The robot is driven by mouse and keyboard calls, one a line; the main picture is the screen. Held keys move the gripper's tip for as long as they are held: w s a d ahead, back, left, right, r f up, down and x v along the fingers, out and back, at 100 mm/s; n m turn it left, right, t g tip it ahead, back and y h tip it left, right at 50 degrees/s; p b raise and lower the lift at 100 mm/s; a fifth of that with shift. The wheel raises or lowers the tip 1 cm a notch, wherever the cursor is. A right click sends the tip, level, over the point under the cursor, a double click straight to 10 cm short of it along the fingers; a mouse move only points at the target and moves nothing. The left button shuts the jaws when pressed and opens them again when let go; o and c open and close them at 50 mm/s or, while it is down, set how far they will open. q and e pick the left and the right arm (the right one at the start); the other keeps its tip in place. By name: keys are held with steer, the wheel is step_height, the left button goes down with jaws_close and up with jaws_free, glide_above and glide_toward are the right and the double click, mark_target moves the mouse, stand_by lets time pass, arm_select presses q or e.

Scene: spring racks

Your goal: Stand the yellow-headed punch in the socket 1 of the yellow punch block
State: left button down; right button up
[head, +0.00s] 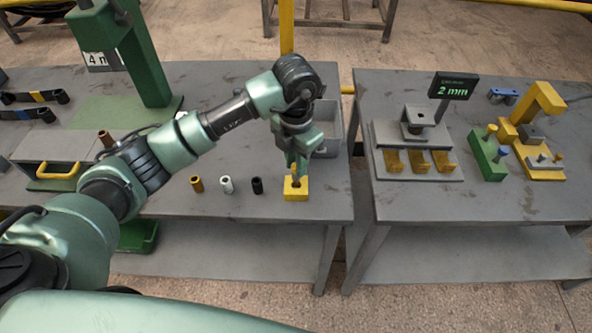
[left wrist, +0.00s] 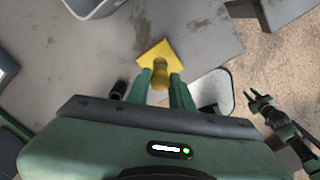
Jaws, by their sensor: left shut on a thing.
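The yellow punch block (head: 296,195) stands near the front right corner of the left table. It also shows in the left wrist view (left wrist: 155,50), just past my fingertips. My left gripper (head: 296,172) is directly above the block, pointing down. It is shut on the yellow-headed punch (left wrist: 160,76), whose yellow head shows between the fingers. The punch's lower end and the sockets are hidden, so I cannot tell whether the punch is in a socket. My right gripper (left wrist: 262,100) shows at the right of the left wrist view, with its fingers apart and empty.
The right table holds a green block (head: 487,160) with punches and a yellow press (head: 540,105).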

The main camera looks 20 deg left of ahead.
arm_select(q)
step_height(320, 180, down, 4)
steer(key=shift+r+p, duration=0.25)
steer(key=shift+p, duration=0.2)
steer(key=shift+f, duration=0.25)
arm_select(e)
steer(key=shift+d+r, duration=0.3)
steer(key=shift+r, duration=0.15)
arm_select(q)
steer(key=shift+f, duration=0.1)
arm_select(e)
steer(key=shift+f, duration=0.1)
arm_select(q)
steer(key=shift+f+b, duration=0.15)
steer(key=shift+b, duration=0.15)
steer(key=c, duration=1.2)
jaws_free()
steer(key=shift+c, duration=0.2)
arm_select(e)
steer(key=shift+d, duration=0.1)
arm_select(q)
steer(key=shift+r, duration=0.2)
